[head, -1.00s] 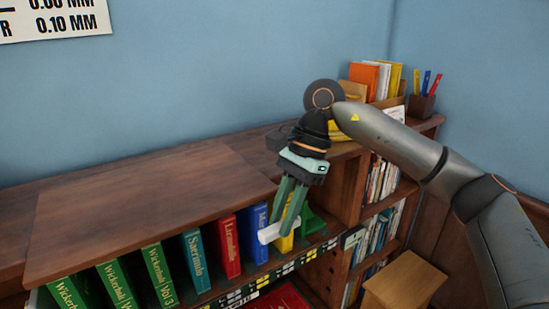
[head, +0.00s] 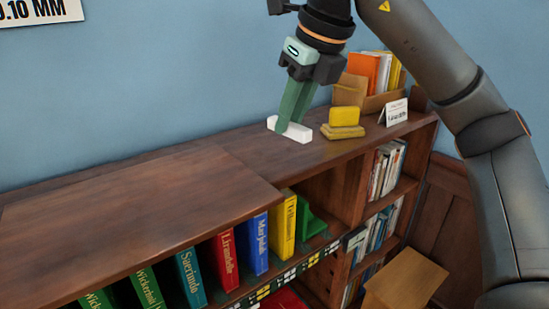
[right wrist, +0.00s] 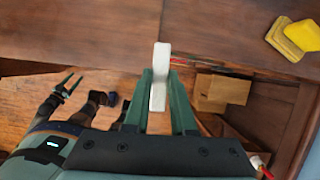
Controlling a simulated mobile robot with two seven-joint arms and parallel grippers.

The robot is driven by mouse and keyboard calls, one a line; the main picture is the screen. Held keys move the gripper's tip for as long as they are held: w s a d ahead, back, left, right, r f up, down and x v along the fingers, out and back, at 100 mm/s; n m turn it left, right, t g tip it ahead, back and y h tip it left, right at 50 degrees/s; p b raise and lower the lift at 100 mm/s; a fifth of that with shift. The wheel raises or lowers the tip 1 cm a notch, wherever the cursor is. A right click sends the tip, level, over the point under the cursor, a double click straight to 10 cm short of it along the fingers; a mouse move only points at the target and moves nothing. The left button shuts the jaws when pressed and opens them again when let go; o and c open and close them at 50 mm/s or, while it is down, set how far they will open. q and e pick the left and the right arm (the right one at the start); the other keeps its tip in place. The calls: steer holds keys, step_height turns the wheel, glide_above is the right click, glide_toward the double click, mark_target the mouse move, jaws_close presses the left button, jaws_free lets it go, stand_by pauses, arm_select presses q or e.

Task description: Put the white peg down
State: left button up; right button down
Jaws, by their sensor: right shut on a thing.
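The white peg (head: 278,124) is a small white bar. My right gripper (head: 291,122) is shut on it, with its green fingers on either side of the bar. In the head view the peg shows against the back part of the wooden bookcase top (head: 190,190); I cannot tell if it touches. In the right wrist view the peg (right wrist: 159,75) stands out beyond the fingertips (right wrist: 159,95) and crosses the line of the bookcase's edge. My left gripper (right wrist: 66,86) shows small at the left of that view, its green fingers apart and empty.
A yellow block on a yellow base (head: 343,123) stands right of the peg, with a white card (head: 396,112) and a book box (head: 378,98) beyond. Several coloured books (head: 225,257) stand on the shelf below. The bookcase top to the left is clear.

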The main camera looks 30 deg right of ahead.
steer(key=shift+w+d+r+m, duration=0.1)
steer(key=shift+w+r+m, duration=0.05)
steer(key=shift+r+m, duration=0.15)
steer(key=shift+w+d+f, duration=0.15)
steer(key=shift+w, duration=0.15)
steer(key=w+d+f, duration=0.3)
steer(key=w+d, duration=0.1)
steer(key=w, duration=0.3)
steer(key=p, duration=0.1)
glide_toward(277, 158)
steer(key=shift+w+a+f, duration=0.45)
steer(key=shift+w+f, duration=0.05)
steer(key=shift+f, duration=0.1)
steer(key=shift+w+d+f, duration=0.1)
steer(key=shift+w+f, duration=0.2)
steer(key=shift+f, duration=0.1)
steer(key=shift+w+d+f, duration=0.1)
steer(key=shift+w+f, duration=0.1)
steer(key=shift+f, duration=1.6)
steer(key=shift+f, duration=0.1)
steer(key=c, duration=0.8)
jaws_free()
steer(key=shift+o, duration=0.2)
